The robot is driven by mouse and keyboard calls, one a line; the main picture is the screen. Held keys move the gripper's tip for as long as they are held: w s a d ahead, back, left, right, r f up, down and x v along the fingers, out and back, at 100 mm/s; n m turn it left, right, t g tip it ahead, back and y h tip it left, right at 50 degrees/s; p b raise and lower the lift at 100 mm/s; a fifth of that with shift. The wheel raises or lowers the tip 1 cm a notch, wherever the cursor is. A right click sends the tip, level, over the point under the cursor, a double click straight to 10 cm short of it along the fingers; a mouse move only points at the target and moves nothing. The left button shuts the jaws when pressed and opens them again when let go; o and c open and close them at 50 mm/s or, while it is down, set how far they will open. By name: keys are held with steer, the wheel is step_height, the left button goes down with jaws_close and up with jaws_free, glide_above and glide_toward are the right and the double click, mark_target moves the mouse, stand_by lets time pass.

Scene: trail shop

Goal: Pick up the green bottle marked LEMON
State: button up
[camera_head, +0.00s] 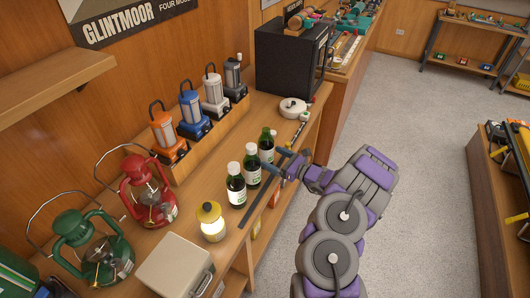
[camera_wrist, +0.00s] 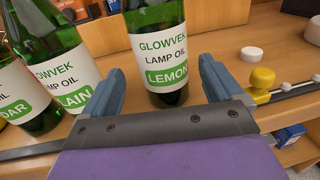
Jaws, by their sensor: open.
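The green LEMON bottle (camera_wrist: 165,50) stands upright on the wooden counter, its white label and green band facing me in the wrist view. Its top is cut off there. In the head view it is the farthest green bottle (camera_head: 266,147) of the row. My gripper (camera_wrist: 160,85) is open, one blue finger on each side of the bottle's lower front; I cannot tell whether they touch it. In the head view my gripper (camera_head: 280,161) is at the counter's front edge, beside the bottles.
The PLAIN bottle (camera_wrist: 55,65) stands close left of my left finger, with another bottle (camera_wrist: 14,85) beyond it. A white round item (camera_head: 293,107) and a black cabinet (camera_head: 285,55) lie farther along.

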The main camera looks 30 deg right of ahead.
mark_target(265, 146)
steer(key=x, duration=0.2)
steer(key=b+x, duration=0.1)
steer(key=x, duration=0.1)
steer(key=shift+w+d, duration=0.3)
steer(key=shift+w, duration=0.05)
steer(key=shift+w+a, duration=0.1)
steer(key=shift+a, duration=0.25)
steer(key=shift+d, duration=0.15)
steer(key=c, duration=1.2)
steer(key=shift+r, duration=0.2)
steer(key=shift+r+p, duration=0.35)
steer(key=shift+r, duration=1.25)
steer(key=shift+s+a+r+p+v, duration=0.3)
steer(key=shift+a+p+v, duration=0.2)
steer(key=shift+v, duration=2.05)
steer(key=shift+s+a+r+p+v, duration=0.25)
steer(key=shift+a+p+v, duration=0.25)
steer(key=shift+v, duration=2.05)
steer(key=shift+s+a+r+p+v, duration=0.25)
steer(key=shift+a+p+v, duration=0.2)
steer(key=shift+v, duration=2.1)
steer(key=shift+s, duration=0.15)
